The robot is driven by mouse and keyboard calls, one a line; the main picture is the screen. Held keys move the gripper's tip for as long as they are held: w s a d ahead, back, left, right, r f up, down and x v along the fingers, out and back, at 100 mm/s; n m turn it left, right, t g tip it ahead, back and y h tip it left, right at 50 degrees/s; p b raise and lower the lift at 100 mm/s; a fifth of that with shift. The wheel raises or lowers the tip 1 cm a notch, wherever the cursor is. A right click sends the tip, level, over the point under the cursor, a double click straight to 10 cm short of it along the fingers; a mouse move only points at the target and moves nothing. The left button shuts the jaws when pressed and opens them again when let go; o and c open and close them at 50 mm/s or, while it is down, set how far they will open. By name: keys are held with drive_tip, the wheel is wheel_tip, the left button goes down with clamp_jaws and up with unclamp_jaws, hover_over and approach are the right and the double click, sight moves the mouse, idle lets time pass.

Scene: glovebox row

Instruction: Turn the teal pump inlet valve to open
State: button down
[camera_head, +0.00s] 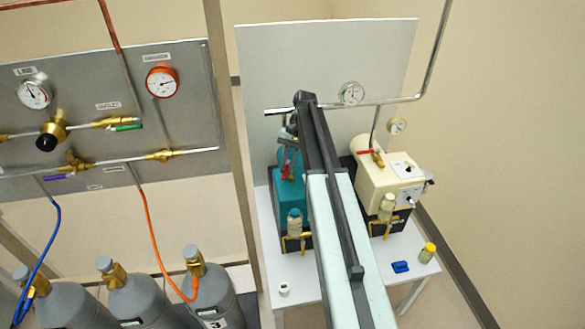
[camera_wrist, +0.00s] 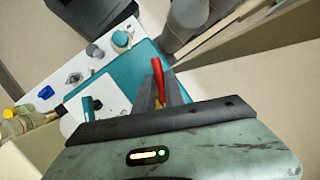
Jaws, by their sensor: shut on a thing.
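The teal pump (camera_head: 287,192) stands on the white table, partly hidden behind my arm. Its inlet valve has a red lever (camera_head: 285,172) at the top of the pump. In the wrist view the red lever (camera_wrist: 159,80) stands up between the grey fingers of my gripper (camera_wrist: 162,92), which is shut on it. The teal body (camera_wrist: 150,65) lies behind the lever there. In the head view my gripper (camera_head: 289,150) is above the pump, mostly hidden by my arm. The valve body is hidden, so its exact setting is hard to tell.
A cream pump (camera_head: 375,190) with its own red lever (camera_head: 364,152) stands close on the right. A grey pipe (camera_head: 395,100) and a gauge (camera_head: 351,93) are behind. Gas cylinders (camera_head: 137,298) stand at lower left. A blue object (camera_head: 400,267) and a yellow-capped bottle (camera_head: 428,253) are on the table.

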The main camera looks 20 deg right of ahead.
drive_tip(key=shift+f, duration=0.1)
idle(0.4)
drive_tip(key=c, duration=1.4)
unclamp_jaws()
drive_tip(key=shift+c, duration=0.2)
drive_tip(key=p+v, duration=0.7)
drive_tip(key=v, duration=0.1)
drive_tip(key=shift+f, duration=0.15)
